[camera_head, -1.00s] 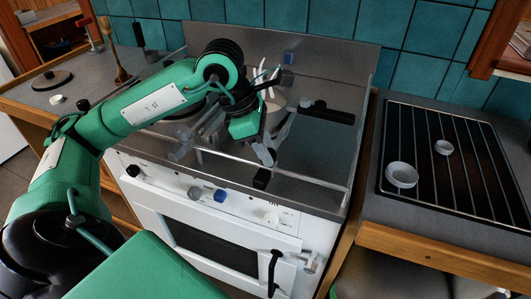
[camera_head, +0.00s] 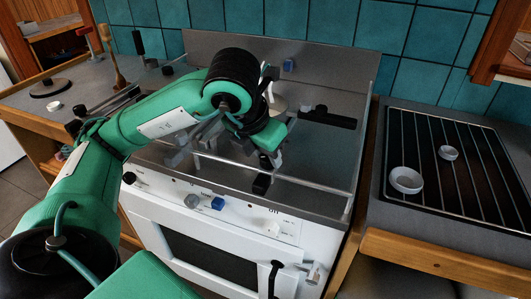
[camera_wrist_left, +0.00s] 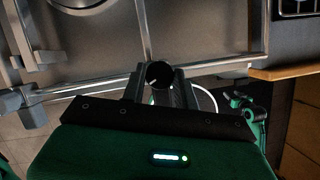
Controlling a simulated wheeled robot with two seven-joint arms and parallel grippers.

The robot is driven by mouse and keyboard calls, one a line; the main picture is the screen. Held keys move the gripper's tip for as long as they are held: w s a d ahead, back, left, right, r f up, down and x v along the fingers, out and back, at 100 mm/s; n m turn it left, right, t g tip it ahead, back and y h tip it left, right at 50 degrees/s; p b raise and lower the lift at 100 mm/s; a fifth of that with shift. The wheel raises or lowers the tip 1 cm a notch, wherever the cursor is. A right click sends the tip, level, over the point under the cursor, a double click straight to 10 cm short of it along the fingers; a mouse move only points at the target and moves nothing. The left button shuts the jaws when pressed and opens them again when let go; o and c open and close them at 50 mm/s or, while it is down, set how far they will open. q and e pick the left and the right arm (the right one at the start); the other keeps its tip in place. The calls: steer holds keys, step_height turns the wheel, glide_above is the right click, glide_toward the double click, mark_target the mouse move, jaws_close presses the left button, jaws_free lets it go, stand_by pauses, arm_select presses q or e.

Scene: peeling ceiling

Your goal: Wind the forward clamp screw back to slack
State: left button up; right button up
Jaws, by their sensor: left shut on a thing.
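A metal rail with clamp fittings runs along the front of the stove's hob. A dark clamp screw knob (camera_head: 261,184) sits at this front rail in the head view. My left gripper (camera_head: 270,165) reaches over the hob from the left and points down at it. In the left wrist view, the dark round knob (camera_wrist_left: 159,74) lies between the fingers of my left gripper (camera_wrist_left: 158,88), which is shut on it. How far the screw is wound cannot be told; the fingers hide part of it. My right gripper is not in view.
The white stove front (camera_head: 205,230) has control knobs below the rail. A black bar (camera_head: 328,118) lies farther back on the hob. A dark lid (camera_head: 50,88) lies on the left counter.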

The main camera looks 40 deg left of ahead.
arm_select(q)
steer(key=shift+d+r+n+y, duration=0.15)
steer(key=shift+n+y, duration=0.25)
steer(key=shift+n, duration=0.5)
steer(key=n+y+p, duration=0.1)
steer(key=n+p, duration=0.1)
steer(key=shift+n, duration=0.4)
steer(key=shift+n+g, duration=0.3)
steer(key=shift+n, duration=0.1)
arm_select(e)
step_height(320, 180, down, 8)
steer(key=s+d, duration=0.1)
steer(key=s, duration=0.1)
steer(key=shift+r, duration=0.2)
arm_select(q)
steer(key=o, duration=1)
